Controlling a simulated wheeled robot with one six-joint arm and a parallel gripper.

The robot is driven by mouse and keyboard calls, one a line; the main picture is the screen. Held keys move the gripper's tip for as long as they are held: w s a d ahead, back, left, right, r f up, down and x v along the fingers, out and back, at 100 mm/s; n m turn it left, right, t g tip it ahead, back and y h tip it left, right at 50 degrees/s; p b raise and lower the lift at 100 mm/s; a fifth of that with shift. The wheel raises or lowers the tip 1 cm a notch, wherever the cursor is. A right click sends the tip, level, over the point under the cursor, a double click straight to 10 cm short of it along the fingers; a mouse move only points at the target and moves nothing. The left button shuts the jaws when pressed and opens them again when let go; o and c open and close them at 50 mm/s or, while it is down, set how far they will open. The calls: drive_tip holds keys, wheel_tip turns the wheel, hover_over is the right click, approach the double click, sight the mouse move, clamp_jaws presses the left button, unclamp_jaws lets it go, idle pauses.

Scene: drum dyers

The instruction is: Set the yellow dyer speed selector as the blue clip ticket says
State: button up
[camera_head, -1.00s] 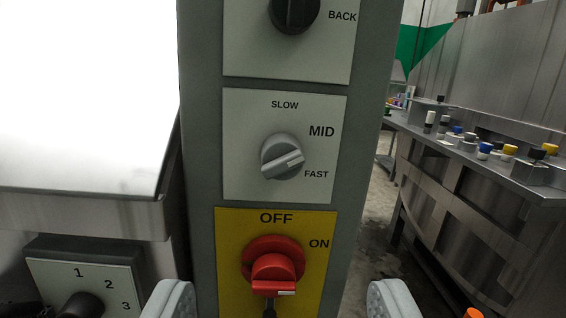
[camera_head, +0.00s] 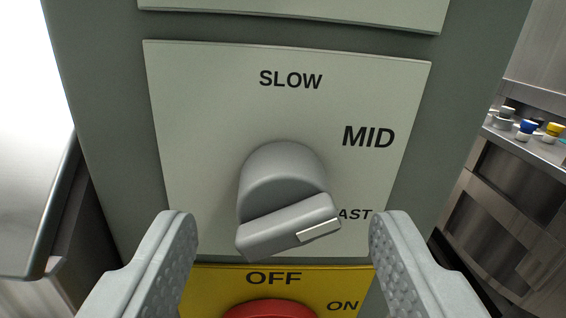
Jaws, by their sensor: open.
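The grey speed selector knob (camera_head: 282,195) sits on a pale plate (camera_head: 205,120) marked SLOW at the top, MID at upper right and FAST at right. The white mark on its grip bar points right and slightly up, toward FAST, whose first letter is hidden by the knob. My gripper (camera_head: 280,230) is open, with one finger on each side of the knob; I see no contact. No blue clip ticket is in view, and nothing in view shows the panel to be the yellow dyer's.
Just below is a yellow plate (camera_head: 215,290) marked OFF and ON, with a red switch (camera_head: 268,308) close under the knob. A steel bench (camera_head: 530,145) with several small capped containers stands at the right. A bright white surface lies at the left.

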sight(285, 205)
drive_tip(key=shift+w+d, duration=0.1)
drive_tip(key=shift+w, duration=1.25)
drive_tip(key=shift+c, duration=0.5)
drive_tip(key=c, duration=0.9)
